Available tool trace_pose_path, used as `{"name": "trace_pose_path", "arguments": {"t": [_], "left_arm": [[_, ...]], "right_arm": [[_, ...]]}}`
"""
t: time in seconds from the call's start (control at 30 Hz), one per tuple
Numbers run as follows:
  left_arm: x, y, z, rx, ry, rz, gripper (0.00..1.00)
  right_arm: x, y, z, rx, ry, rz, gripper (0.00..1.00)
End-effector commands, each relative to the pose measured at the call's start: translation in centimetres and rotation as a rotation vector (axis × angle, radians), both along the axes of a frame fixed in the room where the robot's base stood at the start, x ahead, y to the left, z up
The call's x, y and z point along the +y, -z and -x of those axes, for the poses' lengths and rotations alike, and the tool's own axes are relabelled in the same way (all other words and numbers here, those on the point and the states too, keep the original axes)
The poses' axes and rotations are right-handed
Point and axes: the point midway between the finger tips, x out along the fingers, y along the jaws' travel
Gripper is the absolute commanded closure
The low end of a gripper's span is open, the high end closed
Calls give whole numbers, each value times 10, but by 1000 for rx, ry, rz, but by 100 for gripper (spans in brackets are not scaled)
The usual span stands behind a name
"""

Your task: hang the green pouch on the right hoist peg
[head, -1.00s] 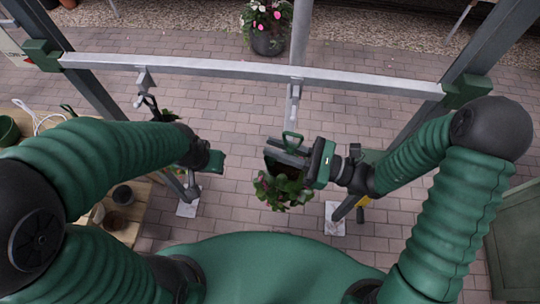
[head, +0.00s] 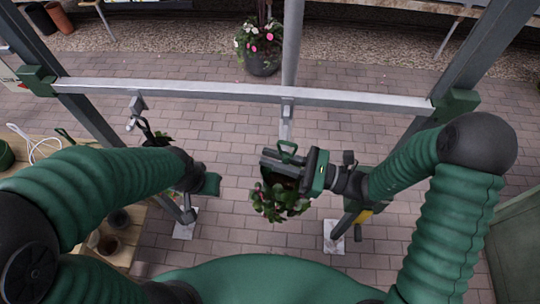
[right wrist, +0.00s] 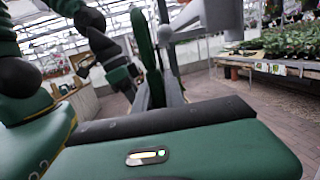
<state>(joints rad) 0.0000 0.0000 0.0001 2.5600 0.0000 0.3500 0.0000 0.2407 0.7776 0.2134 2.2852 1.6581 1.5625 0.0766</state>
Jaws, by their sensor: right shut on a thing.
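The green pouch (head: 287,146) shows its upright green loop, and a leafy plant (head: 279,203) spills out below it. My right gripper (head: 283,164) is shut on the pouch and hides much of its body. The right hoist peg (head: 286,112) hangs from the middle of the metal crossbar. The loop is just below the peg's lower end in the head view; I cannot tell the gap in depth. In the right wrist view the loop (right wrist: 147,58) stands edge-on, left of a grey metal part (right wrist: 212,15). My left gripper (head: 203,184) is at the left, its jaws unclear.
The crossbar (head: 220,92) runs between two slanted posts. A left peg (head: 137,104) carries a dark hanging item with leaves. A wooden table (head: 125,250) with pots stands at the left. A flower pot (head: 262,63) stands behind the bar.

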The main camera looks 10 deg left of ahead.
Motion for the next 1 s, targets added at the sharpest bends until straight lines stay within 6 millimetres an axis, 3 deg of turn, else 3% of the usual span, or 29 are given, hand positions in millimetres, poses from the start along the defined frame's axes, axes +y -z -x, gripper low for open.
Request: {"name": "trace_pose_path", "arguments": {"t": [0.57, 1.0], "left_arm": [[0, -5, 0, 0, 0, 0, 64], [0, -7, 0, 0, 0, 0, 64]], "right_arm": [[7, -4, -2, -3, -2, -4, 100], [-1, -4, -24, -3, -2, -5, 100]]}}
